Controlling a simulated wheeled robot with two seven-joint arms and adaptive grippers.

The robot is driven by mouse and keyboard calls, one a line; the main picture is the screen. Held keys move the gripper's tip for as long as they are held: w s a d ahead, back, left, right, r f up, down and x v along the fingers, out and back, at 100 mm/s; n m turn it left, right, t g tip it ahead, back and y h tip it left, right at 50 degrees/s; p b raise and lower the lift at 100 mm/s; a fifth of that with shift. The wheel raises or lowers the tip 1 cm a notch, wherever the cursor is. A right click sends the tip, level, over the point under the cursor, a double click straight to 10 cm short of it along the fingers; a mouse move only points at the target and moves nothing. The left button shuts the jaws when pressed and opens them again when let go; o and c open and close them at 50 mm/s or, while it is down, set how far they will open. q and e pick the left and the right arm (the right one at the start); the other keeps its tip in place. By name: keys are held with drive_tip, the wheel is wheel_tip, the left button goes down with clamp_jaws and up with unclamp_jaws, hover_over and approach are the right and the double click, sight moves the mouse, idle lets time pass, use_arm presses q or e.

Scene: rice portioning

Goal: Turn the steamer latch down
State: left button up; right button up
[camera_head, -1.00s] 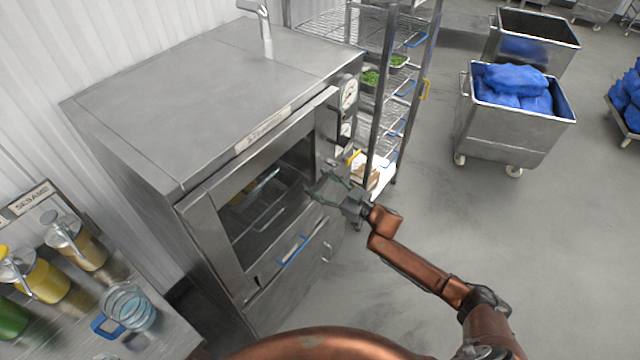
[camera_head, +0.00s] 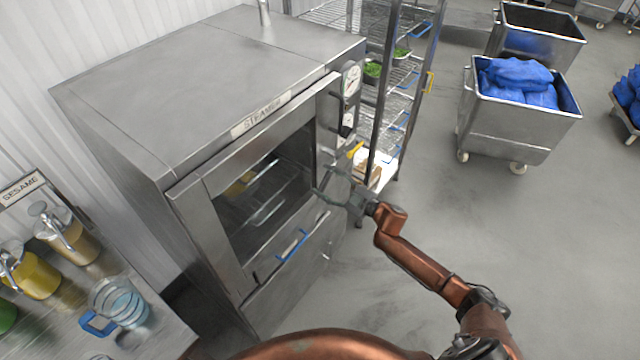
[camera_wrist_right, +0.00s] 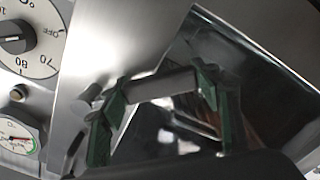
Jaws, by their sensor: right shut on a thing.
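The steamer (camera_head: 190,85) is a large grey metal cabinet at the left centre of the head view. Its door, with a dark glass window (camera_head: 265,195), looks shut. My right gripper (camera_head: 328,182) is at the right edge of the door. In the right wrist view the green fingers of my right gripper (camera_wrist_right: 160,95) are on either side of a short grey bar, the steamer latch (camera_wrist_right: 162,84), and shut on it. The fingers cover most of the latch in the head view, so its angle there is hard to tell. My left gripper is not in view.
A wire rack (camera_head: 375,90) with green food stands just right of the steamer. Dials show on the steamer's right front, one being a gauge (camera_head: 351,80). A counter with sesame dispensers and a glass jug (camera_head: 122,302) is at lower left. The floor at right is open before a cart (camera_head: 510,125).

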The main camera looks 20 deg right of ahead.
drive_tip(key=w+d+f+n+b, duration=0.1)
drive_tip(key=n+b, duration=0.1)
drive_tip(key=w+d+f+n+b, duration=0.1)
drive_tip(key=d+f+n+b, duration=0.1)
drive_tip(key=n+b, duration=0.1)
drive_tip(key=shift+w+d, duration=0.1)
drive_tip(key=shift+d, duration=0.05)
drive_tip(key=shift+w+d+n+b, duration=0.45)
drive_tip(key=shift+d+n+b, duration=0.2)
drive_tip(key=shift+n+b, duration=0.45)
drive_tip(key=shift+w+d+n+b, duration=0.4)
drive_tip(key=shift+d+n+b, duration=0.25)
drive_tip(key=shift+n+b, duration=0.4)
drive_tip(key=shift+d+n, duration=0.1)
drive_tip(key=shift+n, duration=0.15)
drive_tip(key=o, duration=1.7)
approach(323, 175)
drive_tip(key=s+d, duration=0.3)
drive_tip(key=d, duration=0.3)
drive_tip(key=shift+f, duration=0.15)
